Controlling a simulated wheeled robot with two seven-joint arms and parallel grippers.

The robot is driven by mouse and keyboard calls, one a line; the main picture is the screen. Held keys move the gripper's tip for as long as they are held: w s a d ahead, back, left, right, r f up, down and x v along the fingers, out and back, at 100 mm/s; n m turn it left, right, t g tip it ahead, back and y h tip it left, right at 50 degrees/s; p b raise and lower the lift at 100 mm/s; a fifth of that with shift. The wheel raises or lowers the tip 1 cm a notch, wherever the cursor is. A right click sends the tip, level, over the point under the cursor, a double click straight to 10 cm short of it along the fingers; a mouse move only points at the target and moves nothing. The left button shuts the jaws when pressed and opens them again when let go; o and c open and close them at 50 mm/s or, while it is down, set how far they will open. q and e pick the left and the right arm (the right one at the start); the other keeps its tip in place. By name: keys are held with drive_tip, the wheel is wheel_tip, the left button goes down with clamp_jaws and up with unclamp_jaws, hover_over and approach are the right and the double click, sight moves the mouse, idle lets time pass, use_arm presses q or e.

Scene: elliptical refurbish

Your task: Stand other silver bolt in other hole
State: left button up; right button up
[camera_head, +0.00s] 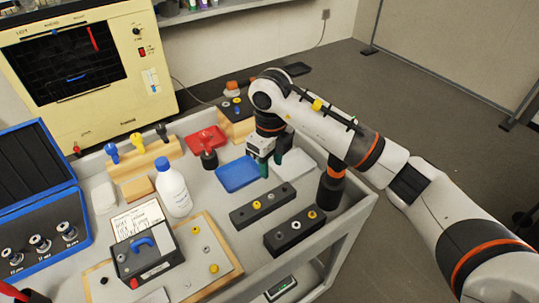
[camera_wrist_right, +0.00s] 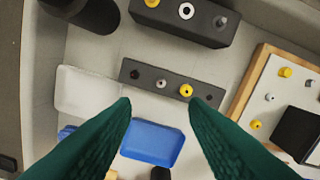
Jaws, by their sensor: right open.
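My right gripper (camera_head: 266,168) is open, with green fingers, above the blue tray. Its fingers (camera_wrist_right: 158,104) are apart and empty in the right wrist view. Below, a dark block (camera_head: 248,212) holds a silver piece (camera_wrist_right: 161,84) and a yellow piece (camera_wrist_right: 186,90) side by side, with a dark hole at each end. A second dark block (camera_head: 273,246) holds a yellow piece (camera_head: 312,215), a silver ring-like piece (camera_wrist_right: 186,11) and a grey bolt-like piece (camera_wrist_right: 220,20). Small silver pieces (camera_wrist_right: 269,97) also stand on the wood-edged board.
A blue tray (camera_wrist_right: 150,142) and a white tray (camera_wrist_right: 86,92) lie under the gripper. A white bottle (camera_head: 175,190), a dark box with blue handle (camera_head: 150,265), a blue case (camera_head: 40,190) and a cream machine (camera_head: 130,70) crowd the left. A dark cylinder (camera_head: 330,188) stands near the cart's right edge.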

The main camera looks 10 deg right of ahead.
sight(271, 196)
wheel_tip(271, 196, down, 11)
drive_tip(key=shift+r+p, duration=0.15)
drive_tip(key=shift+p, duration=0.6)
clamp_jaws()
